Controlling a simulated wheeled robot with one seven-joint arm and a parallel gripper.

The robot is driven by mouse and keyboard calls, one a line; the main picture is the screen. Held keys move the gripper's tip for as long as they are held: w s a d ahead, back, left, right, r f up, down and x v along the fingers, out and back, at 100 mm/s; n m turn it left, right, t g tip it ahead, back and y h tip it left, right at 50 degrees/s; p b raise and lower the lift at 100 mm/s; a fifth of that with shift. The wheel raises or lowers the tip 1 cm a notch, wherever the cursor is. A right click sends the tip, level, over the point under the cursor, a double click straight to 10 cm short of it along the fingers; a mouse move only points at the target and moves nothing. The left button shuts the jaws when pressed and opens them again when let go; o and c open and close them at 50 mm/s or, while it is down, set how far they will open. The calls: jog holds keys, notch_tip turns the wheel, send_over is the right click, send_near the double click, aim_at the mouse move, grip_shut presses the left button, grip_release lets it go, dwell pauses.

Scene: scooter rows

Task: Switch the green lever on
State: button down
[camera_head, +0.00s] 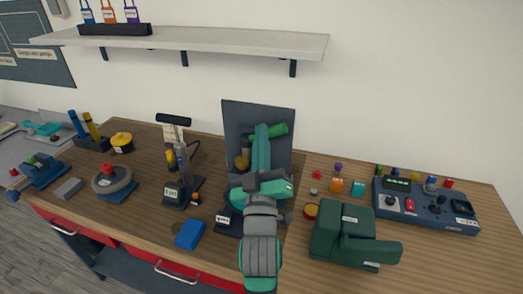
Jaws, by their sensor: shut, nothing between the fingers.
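A dark upright panel (232,118) stands at the back of the wooden bench. A green lever (280,129) with a rounded grip shows in front of its upper half, slanting up to the right. My gripper (262,130) is shut and empty at the far end of my green and grey arm. Its tip overlaps the left end of the lever in the picture; I cannot tell whether they touch. My arm hides the middle of the panel and the lever's base. A yellow part (242,162) shows left of my arm.
A hand pump (182,165) stands left of my arm, with a blue block (190,234) in front. A green machine (345,235) and a control box (425,207) stand right. A shelf (210,40) hangs above.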

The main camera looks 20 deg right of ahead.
aim_at(270, 134)
jog(key=shift+w+d+f, duration=0.4)
jog(key=shift+w+d, duration=0.4)
jog(key=shift+w+d+f, duration=0.4)
jog(key=shift+w+d, duration=0.4)
